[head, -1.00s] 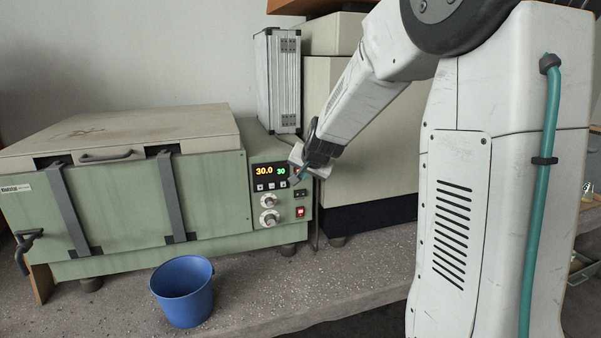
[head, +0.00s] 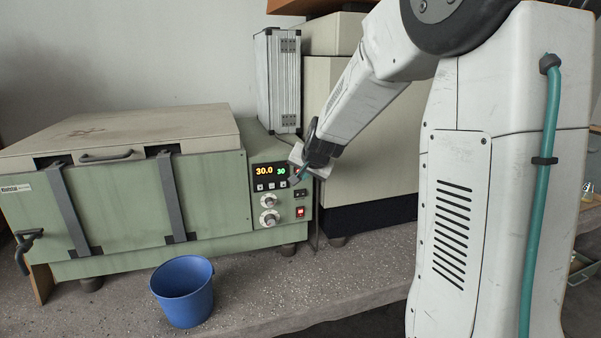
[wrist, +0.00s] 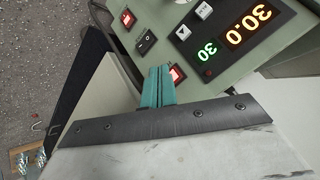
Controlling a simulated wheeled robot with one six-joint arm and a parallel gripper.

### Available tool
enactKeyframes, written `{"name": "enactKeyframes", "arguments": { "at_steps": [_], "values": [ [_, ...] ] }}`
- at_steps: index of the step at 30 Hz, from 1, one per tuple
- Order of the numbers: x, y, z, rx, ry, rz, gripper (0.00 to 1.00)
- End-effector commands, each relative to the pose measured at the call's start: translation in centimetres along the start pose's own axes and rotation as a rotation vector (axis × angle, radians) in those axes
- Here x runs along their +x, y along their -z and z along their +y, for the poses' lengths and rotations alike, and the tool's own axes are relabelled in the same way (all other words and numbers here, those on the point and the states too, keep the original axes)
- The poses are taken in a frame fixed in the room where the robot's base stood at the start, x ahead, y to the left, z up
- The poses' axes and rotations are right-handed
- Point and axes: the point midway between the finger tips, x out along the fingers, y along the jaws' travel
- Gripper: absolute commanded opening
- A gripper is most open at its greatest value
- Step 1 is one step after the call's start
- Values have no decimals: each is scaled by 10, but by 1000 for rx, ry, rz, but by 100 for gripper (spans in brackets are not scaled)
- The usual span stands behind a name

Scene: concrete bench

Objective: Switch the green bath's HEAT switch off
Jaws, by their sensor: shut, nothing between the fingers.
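The green bath (head: 215,185) stands on the bench at the left, its control panel at its right end. My gripper (head: 293,180) is shut and empty, in front of the panel's upper right part. In the wrist view its teal fingertips (wrist: 160,72) are together beside a red lit switch (wrist: 177,74), partly covering it; I cannot tell whether they touch. A black rocker switch (wrist: 146,40) and another red lit switch (wrist: 127,18) sit farther along the panel; the head view shows this lower red switch (head: 300,212) too. The switch labels are not readable.
The display (head: 270,170) reads 30.0 and 30, with small buttons and two knobs (head: 269,209) below it. A blue bucket (head: 184,291) stands in front of the bath. A beige cabinet (head: 360,135) is close at the panel's right. The bench front right of the bucket is clear.

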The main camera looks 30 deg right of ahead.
Motion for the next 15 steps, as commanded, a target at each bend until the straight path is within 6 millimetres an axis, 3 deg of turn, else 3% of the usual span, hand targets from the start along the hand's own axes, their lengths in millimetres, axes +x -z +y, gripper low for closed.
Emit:
{"name": "enactKeyframes", "arguments": {
  "at_steps": [15],
  "values": [
    [8,5,-6,0,0,-1,0]
  ]
}}
